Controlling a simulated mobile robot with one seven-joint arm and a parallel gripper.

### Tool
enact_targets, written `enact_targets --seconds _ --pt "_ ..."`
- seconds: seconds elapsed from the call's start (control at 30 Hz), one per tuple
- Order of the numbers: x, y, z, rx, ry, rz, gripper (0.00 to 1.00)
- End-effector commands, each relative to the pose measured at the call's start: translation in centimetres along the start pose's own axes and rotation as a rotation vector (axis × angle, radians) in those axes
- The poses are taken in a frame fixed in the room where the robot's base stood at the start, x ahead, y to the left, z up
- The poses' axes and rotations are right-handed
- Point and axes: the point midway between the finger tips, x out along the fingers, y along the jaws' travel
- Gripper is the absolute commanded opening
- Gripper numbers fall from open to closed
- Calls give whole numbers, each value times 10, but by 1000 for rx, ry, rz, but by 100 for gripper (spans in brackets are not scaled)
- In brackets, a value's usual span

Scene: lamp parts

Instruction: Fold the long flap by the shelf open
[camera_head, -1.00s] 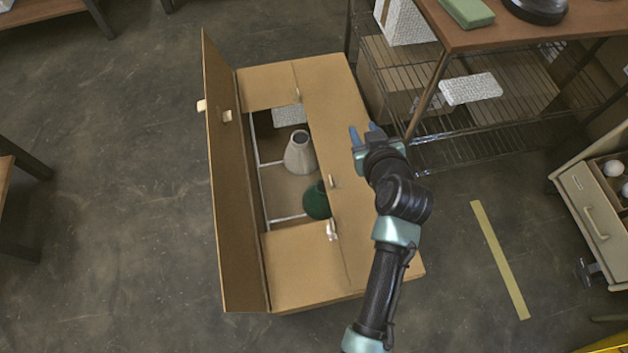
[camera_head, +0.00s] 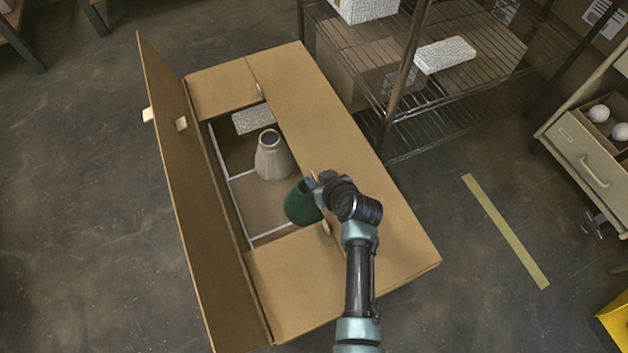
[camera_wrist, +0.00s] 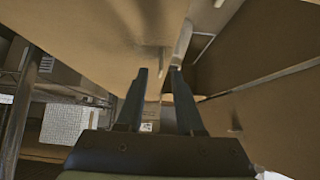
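A large cardboard box (camera_head: 192,130) stands on the floor. Its long flap by the shelf (camera_head: 310,110) lies flat over the right part of the opening, and fills the upper left of the wrist view (camera_wrist: 90,40). My gripper (camera_head: 312,181) is at the middle of this flap's inner edge, above the opening. In the wrist view, my fingers (camera_wrist: 158,72) are apart, with a small pale tab (camera_wrist: 183,45) close to their tips. I cannot tell whether they touch the flap. The opposite long flap (camera_head: 190,200) stands up, leaning outward.
Short flaps (camera_head: 222,88) (camera_head: 295,283) lie flat at both ends. Inside the box are a beige cone-shaped piece (camera_head: 272,157), a dark green piece (camera_head: 302,204) and a white textured block (camera_head: 252,119). A wire shelf (camera_head: 440,125) stands close on the right.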

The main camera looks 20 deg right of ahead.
Motion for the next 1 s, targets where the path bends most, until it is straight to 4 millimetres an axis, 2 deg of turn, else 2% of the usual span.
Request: enact_targets --seconds 0.03,0.2,0.6,0.8,1.0 --pt "12 0 3 -2 0 0 36" --pt "28 0 1 -2 1 0 36" --pt "32 0 -1 0 0 0 36" --pt "31 0 -1 0 1 0 0" --pt "31 0 -1 0 0 0 0"
